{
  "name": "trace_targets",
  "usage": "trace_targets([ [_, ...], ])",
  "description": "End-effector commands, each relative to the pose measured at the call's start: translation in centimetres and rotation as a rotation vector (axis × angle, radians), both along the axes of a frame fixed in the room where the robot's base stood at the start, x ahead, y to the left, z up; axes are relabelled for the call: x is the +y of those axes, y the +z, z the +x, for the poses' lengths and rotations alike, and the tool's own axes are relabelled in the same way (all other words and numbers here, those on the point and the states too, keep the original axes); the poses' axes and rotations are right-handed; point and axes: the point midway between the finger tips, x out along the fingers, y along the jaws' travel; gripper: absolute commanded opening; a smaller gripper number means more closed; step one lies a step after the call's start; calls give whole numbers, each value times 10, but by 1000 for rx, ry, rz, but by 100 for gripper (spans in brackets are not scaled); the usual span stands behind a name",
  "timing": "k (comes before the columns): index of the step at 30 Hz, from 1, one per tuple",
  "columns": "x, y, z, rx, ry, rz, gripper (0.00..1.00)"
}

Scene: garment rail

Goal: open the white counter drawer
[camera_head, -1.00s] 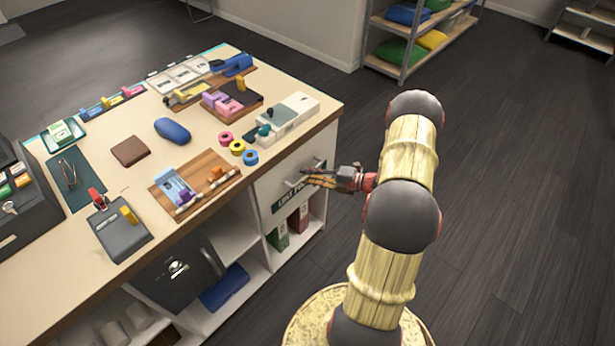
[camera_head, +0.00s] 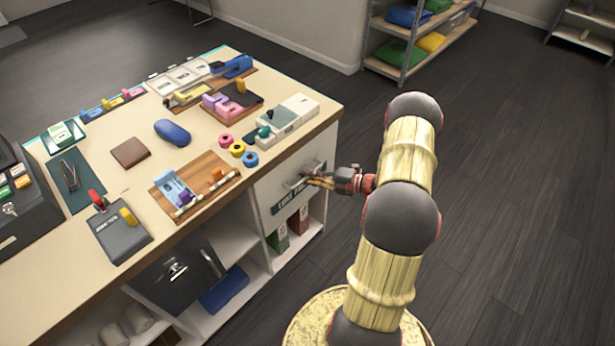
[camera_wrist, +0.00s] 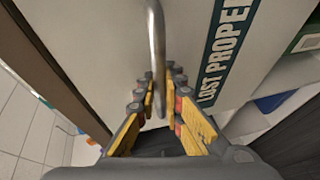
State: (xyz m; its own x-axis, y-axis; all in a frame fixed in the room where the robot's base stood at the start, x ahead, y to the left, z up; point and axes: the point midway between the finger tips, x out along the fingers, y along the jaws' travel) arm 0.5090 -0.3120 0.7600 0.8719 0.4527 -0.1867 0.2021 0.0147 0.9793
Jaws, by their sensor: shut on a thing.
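The white counter drawer (camera_head: 285,186) is at the right end of the counter, under the top, and its front looks flush with the counter. It bears a dark green label reading "LOST PROPE..." (camera_wrist: 229,50) in the wrist view. Its metal bar handle (camera_wrist: 156,45) runs down the middle of the wrist view, between the fingers. My gripper (camera_head: 317,180) is at the drawer front. In the wrist view its yellow and grey fingers (camera_wrist: 161,92) are closed around the lower part of the handle. The fingers partly hide the handle in the head view.
The counter top (camera_head: 105,187) holds a stapler, tape rolls, a blue case and trays. Below the drawer, an open shelf holds green and red binders (camera_head: 299,219). A dark safe (camera_head: 176,272) stands left of it. The floor (camera_head: 510,200) right of the counter is clear.

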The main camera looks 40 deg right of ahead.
Motion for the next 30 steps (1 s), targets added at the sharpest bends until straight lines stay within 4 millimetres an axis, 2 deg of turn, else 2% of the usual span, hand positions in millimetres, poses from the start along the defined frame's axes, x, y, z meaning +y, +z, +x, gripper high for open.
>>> trace_targets([
  [11,0,-1,-1,2,-1,1,0],
  [17,-2,1,-19,3,-3,4,0],
  [23,-6,4,-67,4,-8,6,0],
  [30,-13,4,-147,3,-9,4,0],
])
